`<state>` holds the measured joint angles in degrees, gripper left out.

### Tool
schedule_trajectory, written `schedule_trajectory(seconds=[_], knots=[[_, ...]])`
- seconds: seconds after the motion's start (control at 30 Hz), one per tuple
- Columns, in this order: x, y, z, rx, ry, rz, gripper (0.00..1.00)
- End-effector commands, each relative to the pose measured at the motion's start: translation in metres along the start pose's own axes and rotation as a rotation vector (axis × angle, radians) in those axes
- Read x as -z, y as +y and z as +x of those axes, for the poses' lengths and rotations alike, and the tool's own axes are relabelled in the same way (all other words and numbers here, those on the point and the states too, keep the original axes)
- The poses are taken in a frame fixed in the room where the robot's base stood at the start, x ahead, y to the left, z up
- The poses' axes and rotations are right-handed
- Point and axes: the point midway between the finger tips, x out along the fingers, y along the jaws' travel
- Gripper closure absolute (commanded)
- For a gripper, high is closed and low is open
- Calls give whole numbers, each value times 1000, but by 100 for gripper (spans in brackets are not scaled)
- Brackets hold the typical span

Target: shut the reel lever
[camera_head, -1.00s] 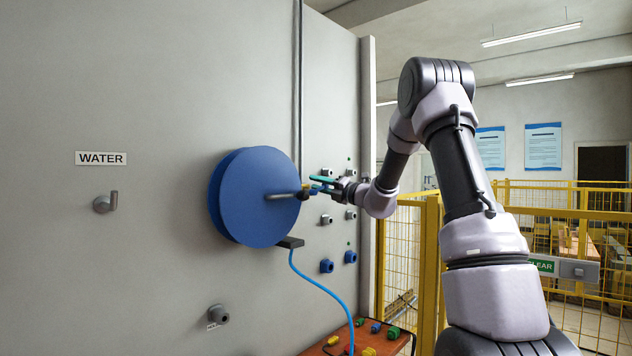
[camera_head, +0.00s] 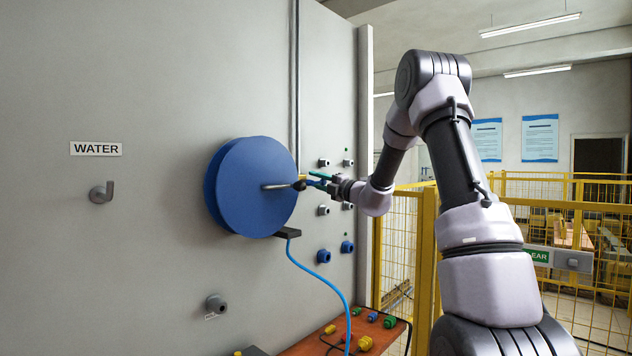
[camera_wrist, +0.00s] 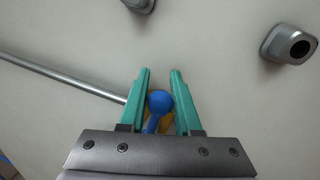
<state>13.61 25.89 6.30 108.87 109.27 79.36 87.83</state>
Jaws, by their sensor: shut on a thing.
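The reel (camera_head: 240,190) is a large blue disc on the grey wall, with a grey rod (camera_head: 274,187) sticking out from its face. In the wrist view, a small blue lever with a rounded end (camera_wrist: 159,104) sits in front of a yellow part (camera_wrist: 168,123), where a thin grey pipe (camera_wrist: 70,79) ends. My gripper (camera_head: 318,180) is just right of the reel, close to the wall. Its teal jaws (camera_wrist: 159,85) are on either side of the blue lever, shut on it. The jaw tips reach past the lever. The lever's lower part is hidden by my gripper.
Grey and blue fittings (camera_head: 323,257) stick out of the wall right of and below my gripper. A blue hose (camera_head: 325,281) hangs from below the reel to an orange-brown table (camera_head: 312,345) with coloured parts. Yellow mesh fencing (camera_head: 404,245) stands at the right.

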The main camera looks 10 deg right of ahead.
Motion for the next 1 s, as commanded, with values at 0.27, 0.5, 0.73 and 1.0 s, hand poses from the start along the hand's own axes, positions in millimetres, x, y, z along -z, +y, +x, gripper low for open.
schedule_trajectory(seconds=[0.27,0.5,0.73,1.0], knots=[[0,-3,-1,5,-1,1,39],[0,-2,-1,3,0,0,39],[-1,-2,-23,4,-3,1,39],[-1,-2,-78,5,-3,1,39]])
